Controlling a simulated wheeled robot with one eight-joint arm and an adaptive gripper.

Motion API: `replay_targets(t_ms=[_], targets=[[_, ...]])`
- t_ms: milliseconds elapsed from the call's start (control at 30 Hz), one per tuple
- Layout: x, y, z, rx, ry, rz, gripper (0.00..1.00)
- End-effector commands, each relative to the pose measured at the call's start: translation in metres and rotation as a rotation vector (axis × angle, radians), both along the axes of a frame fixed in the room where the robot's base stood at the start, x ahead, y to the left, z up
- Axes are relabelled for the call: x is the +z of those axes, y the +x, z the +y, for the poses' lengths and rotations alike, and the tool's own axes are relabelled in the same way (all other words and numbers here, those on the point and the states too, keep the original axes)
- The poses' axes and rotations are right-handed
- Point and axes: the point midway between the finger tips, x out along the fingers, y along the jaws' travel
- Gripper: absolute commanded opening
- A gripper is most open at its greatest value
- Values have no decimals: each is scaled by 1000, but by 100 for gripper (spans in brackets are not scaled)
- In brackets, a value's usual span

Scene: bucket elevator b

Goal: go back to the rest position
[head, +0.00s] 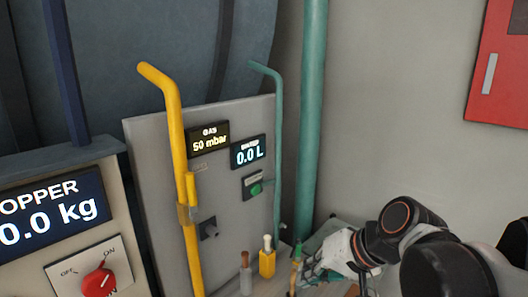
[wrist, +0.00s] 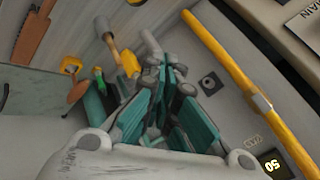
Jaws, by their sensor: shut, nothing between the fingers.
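My gripper (head: 312,268) is low in the head view, right of centre, at the end of my arm, beside a few small tools. In the wrist view my gripper (wrist: 163,68) shows its teal-padded fingers drawn together and empty. Its tips are over the grey panel side, between the tools and the yellow pipe. The palm fills the lower part of that view. I cannot tell whether it touches anything.
A yellow pipe (head: 176,130) and a teal pipe (head: 276,130) stand before a grey panel (head: 150,150) with gas and water displays. A yellow-based tool (head: 267,264) and a grey one (head: 246,280) stand nearby. A red knob (head: 98,283) is lower left; a red box (head: 500,75) hangs right.

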Motion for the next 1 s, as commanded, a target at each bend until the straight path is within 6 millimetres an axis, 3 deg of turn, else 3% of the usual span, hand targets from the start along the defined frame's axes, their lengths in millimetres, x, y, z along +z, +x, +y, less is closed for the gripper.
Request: replay_targets(t_ms=[33, 200, 500, 1000], targets=[[-13, -13, -10, -7, -56, -14, 0], [-41, -46, -48, -29, -260, -78, 0], [-69, -82, -99, -38, -526, -173, 0], [-71, -87, -108, -37, -572, -191, 0]])
